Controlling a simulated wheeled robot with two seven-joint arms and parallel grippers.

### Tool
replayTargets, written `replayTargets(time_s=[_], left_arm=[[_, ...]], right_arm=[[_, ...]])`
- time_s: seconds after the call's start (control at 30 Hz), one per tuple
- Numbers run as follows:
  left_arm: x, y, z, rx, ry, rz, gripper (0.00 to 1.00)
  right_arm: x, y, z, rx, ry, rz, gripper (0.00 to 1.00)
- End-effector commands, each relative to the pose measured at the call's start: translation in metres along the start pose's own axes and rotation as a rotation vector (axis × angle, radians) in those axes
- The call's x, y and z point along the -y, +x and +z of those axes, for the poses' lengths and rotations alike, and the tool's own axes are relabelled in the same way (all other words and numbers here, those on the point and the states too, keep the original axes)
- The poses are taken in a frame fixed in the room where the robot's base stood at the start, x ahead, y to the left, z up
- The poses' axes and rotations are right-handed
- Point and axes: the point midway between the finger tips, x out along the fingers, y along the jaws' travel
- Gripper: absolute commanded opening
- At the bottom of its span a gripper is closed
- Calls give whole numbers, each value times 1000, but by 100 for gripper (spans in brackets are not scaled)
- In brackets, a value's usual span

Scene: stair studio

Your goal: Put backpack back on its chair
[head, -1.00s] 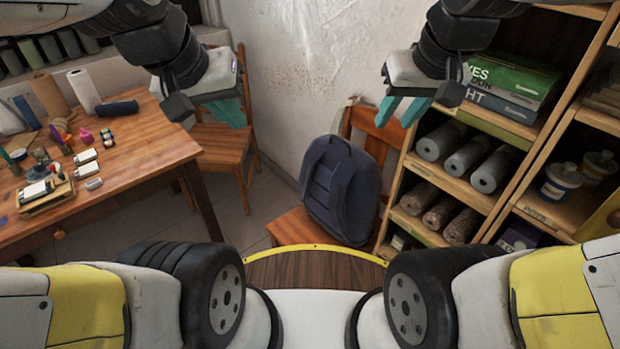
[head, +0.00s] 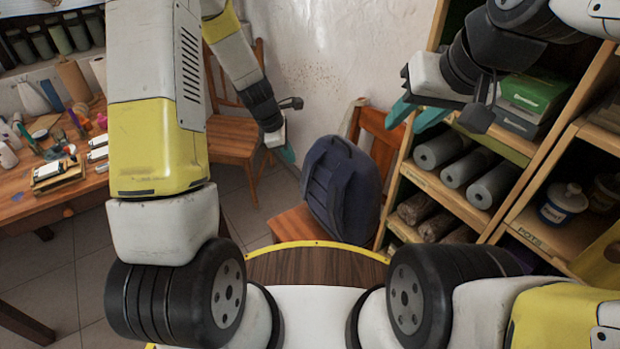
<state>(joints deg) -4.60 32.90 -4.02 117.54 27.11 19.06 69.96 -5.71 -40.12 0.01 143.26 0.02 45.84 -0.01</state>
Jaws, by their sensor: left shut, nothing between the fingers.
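The dark blue backpack (head: 341,190) stands upright on the seat of a wooden chair (head: 297,222), leaning toward its backrest (head: 383,138). Its straps face left. My left gripper (head: 287,154) is shut and empty, just left of the backpack's upper part; I cannot tell whether it touches. The lower right of the chair is hidden behind the backpack.
A second wooden chair (head: 232,135) stands behind my left arm. A cluttered worktable (head: 80,186) is at the left. A wooden shelf (head: 452,203) with grey rolls and boxes stands close on the right. Tiled floor (head: 60,270) is free at the lower left.

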Motion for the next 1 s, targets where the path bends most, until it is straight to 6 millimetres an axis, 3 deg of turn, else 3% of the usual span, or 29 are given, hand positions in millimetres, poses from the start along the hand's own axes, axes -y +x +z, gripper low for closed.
replayTargets(time_s=[0.03,0.1,0.23,0.33,0.57,1.0], left_arm=[[4,30,-8,-15,-88,-26,0],[9,62,-18,-34,-203,-43,0],[19,106,-33,-67,-363,-62,0],[24,125,-39,-83,-432,-67,0],[28,146,-44,-91,-465,-70,0],[37,234,-49,-90,-462,-72,0]], right_arm=[[0,0,0,0,0,0,34],[0,0,0,0,0,0,34],[0,0,0,0,0,0,34],[0,0,0,0,0,0,34],[0,0,0,0,0,0,34],[0,0,0,0,0,0,34]])
